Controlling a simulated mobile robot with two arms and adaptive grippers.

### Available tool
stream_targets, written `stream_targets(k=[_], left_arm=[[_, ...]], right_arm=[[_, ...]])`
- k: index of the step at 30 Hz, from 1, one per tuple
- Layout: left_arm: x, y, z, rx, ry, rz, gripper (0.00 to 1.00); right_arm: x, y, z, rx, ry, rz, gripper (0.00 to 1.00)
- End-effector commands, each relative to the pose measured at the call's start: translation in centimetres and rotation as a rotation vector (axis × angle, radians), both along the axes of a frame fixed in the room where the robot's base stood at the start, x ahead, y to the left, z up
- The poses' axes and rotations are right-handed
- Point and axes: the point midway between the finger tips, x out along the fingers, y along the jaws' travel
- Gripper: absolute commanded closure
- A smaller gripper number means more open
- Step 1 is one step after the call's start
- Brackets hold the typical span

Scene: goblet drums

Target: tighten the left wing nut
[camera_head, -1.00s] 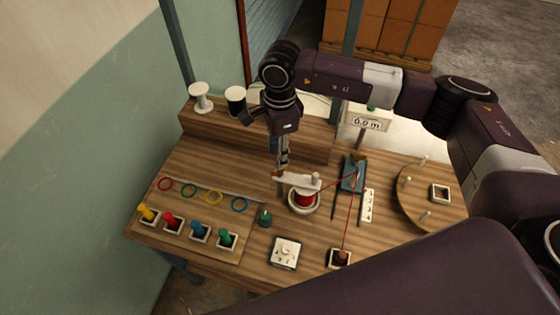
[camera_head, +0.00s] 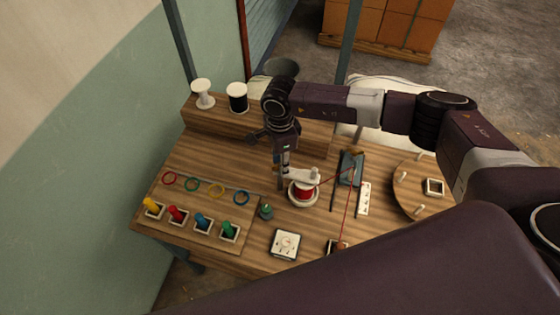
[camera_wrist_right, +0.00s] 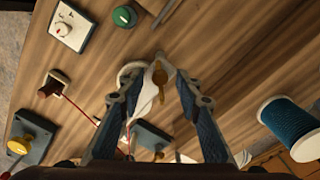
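A brass wing nut (camera_wrist_right: 158,80) sits on a white bracket (camera_wrist_right: 144,102) in the right wrist view. My right gripper (camera_wrist_right: 159,74) is open, with its blue-padded fingers on either side of the nut. A gap shows between nut and fingers. In the head view the right gripper (camera_head: 285,170) points down at the left end of the white bracket (camera_head: 303,176), beside the red thread spool (camera_head: 303,194); the nut is hard to make out there. Another brass knob (camera_wrist_right: 18,145) is on a dark blue block in the wrist view. My left gripper is out of view.
A green knob (camera_head: 265,211) and a dial box (camera_head: 286,244) stand in front of the spool. A red thread runs to a socket (camera_head: 334,246) at the front edge. Colored pegs and rings are at left, a round wooden board (camera_head: 408,190) at right. Shelf spools stand behind.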

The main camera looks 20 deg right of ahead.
Motion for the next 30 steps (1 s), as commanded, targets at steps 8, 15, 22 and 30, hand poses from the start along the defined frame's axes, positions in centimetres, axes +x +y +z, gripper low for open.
stream_targets(k=[8, 15, 22, 30], left_arm=[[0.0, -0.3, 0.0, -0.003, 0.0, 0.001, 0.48], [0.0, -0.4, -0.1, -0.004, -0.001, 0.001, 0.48], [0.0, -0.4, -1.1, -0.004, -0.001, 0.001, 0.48], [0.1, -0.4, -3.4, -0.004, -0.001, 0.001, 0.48]], right_arm=[[0.0, 0.0, 0.1, 0.001, 0.0, 0.0, 1.0], [0.0, 0.0, 0.0, 0.001, -0.001, -0.008, 1.0], [0.1, 0.0, -0.1, 0.002, -0.002, -0.084, 1.0], [0.1, 0.1, -0.3, 0.002, -0.003, -0.288, 1.0]])
